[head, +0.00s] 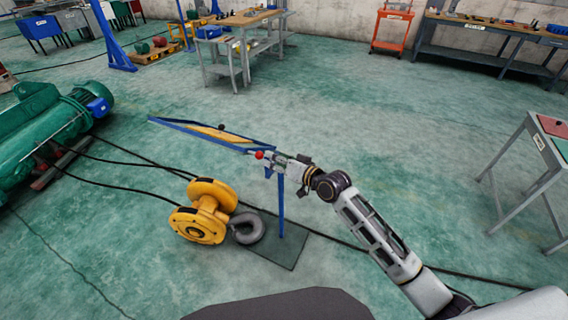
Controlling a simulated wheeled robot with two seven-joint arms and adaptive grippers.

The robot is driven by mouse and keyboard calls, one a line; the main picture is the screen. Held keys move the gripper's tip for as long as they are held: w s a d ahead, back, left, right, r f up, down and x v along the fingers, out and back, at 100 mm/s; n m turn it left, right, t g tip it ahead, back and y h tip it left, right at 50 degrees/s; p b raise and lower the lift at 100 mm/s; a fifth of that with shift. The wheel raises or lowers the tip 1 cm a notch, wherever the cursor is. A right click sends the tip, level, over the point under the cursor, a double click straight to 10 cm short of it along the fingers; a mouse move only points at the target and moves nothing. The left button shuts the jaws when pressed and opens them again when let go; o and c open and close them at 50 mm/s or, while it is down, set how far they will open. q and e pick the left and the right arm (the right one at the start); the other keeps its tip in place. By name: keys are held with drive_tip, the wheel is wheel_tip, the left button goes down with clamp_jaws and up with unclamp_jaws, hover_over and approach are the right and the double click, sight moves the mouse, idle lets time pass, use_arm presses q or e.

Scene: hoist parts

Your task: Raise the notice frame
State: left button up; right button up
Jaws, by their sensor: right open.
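The notice frame (185,126) is a flat blue-edged panel with a yellow face, seen at a shallow angle near the middle of the head view. It sits on a thin blue post (281,210) that rises from a dark floor plate (288,250). A red ball knob (259,155) is at its right end, and a small black knob shows on its far edge. My right gripper (273,161) is open at the red knob and the top of the post. I cannot tell whether it touches them. My left gripper is not in view.
A yellow hoist block (205,208) with a grey hook (248,228) lies just left of the post. Black cables run from the green hoist (45,125) across the floor. A grey table (545,150) stands at right.

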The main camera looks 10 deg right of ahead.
drive_tip(key=shift+v, duration=1.55)
